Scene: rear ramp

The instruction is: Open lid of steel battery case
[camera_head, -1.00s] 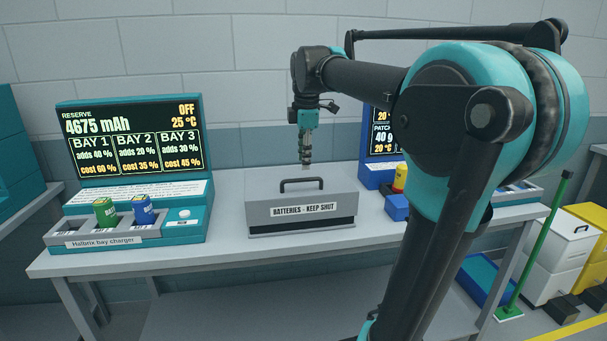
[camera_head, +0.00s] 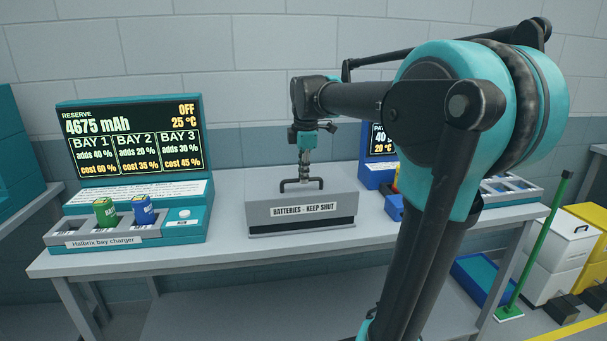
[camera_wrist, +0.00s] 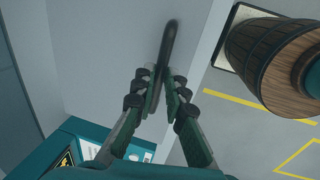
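The steel battery case (camera_head: 270,225) is a grey box labelled "BATTERIES - KEEP SHUT", standing on the bench with its lid (camera_head: 335,182) down. A dark bar handle (camera_head: 287,186) stands on top of the lid. My gripper (camera_head: 304,178) points straight down at the middle of the handle. In the wrist view my gripper (camera_wrist: 160,76) has one finger on each side of the handle (camera_wrist: 171,40), with the bar between the fingertips. Any gap between pads and bar is too small to judge.
A teal bay charger (camera_head: 183,232) with a green battery (camera_head: 104,212) and a blue battery (camera_head: 143,210) stands left of the case. A blue unit with a screen (camera_head: 380,140) stands behind at right, partly behind my arm. Bare bench (camera_head: 235,190) shows between charger and case.

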